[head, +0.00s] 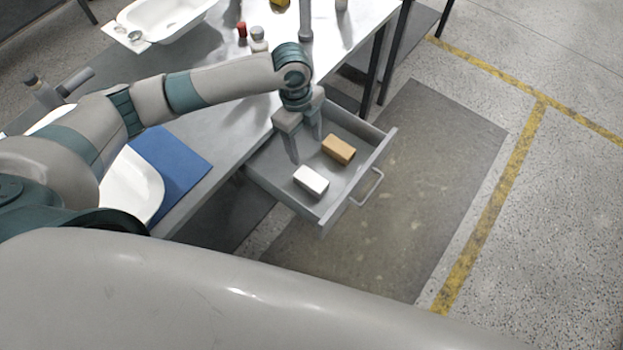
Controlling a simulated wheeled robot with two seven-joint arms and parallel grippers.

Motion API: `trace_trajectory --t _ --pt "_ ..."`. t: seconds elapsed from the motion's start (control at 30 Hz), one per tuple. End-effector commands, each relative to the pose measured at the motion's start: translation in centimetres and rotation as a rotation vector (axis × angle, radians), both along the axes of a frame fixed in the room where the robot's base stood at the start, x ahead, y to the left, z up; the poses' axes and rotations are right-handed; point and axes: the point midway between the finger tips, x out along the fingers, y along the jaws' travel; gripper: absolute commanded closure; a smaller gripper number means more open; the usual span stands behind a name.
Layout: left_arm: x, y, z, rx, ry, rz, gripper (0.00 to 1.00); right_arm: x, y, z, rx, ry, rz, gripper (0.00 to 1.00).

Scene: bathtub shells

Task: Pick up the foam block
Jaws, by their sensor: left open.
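An open grey drawer (284,192) under the table holds two small blocks. A white block (311,181) lies near its front left, and a tan block (338,149) lies further back to the right. The view does not settle which of them is foam. My left gripper (306,148) is open and points down over the left part of the drawer. Its fingers show behind the white block and left of the tan block, with nothing between them. The exact height of the fingertips is hard to tell. My right gripper is out of view.
The drawer has a bar handle (368,188) on its front and raised walls around the blocks. The table (225,128) carries a blue mat (177,166), white tub shells (165,18), a red item (241,29) and small bottles. Floor right of the drawer is clear.

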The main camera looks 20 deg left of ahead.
Motion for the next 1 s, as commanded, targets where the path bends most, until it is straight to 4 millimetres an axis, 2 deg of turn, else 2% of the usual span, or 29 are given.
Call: trace_trajectory --t 0.23,0.7,0.83,1.0 --pt "-0.1 -0.3 -1.5 -0.001 0.003 0.002 0.39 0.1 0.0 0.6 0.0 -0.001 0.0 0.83" --pt "-0.5 -1.2 -9.5 0.001 0.003 0.002 0.39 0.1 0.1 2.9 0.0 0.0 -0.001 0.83" --pt "-0.5 -1.3 -11.2 -0.001 0.001 0.002 0.39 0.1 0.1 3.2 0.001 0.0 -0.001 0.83" --pt "-0.5 -1.4 -12.1 0.0 0.0 0.001 0.39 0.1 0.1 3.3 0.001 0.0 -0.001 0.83"
